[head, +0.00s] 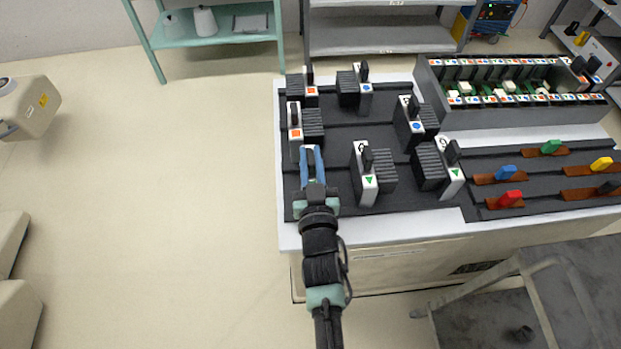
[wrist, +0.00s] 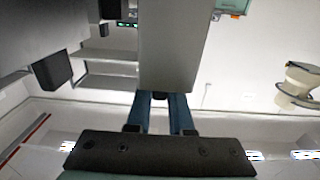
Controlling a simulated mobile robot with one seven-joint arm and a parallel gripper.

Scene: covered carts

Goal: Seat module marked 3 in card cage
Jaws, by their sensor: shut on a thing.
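My gripper (head: 312,152) has blue fingers and is at the left side of the dark cart top, just below a black ridged module with an orange square (head: 313,124). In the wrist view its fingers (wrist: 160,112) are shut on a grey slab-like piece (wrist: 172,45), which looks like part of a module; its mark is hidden. Several other black modules with white faces and upright handles stand on the cart, among them one with a green triangle (head: 367,178) and one with a blue mark (head: 409,118). I cannot read a 3. The card cage (head: 520,117) is at the back right.
The cage holds rows of slots with coloured marks, and dark handles (head: 587,65) stand at its right end. Coloured-handled pieces, such as a red one (head: 510,198), lie at the cart's front right. A grey trolley (head: 520,300) stands in front.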

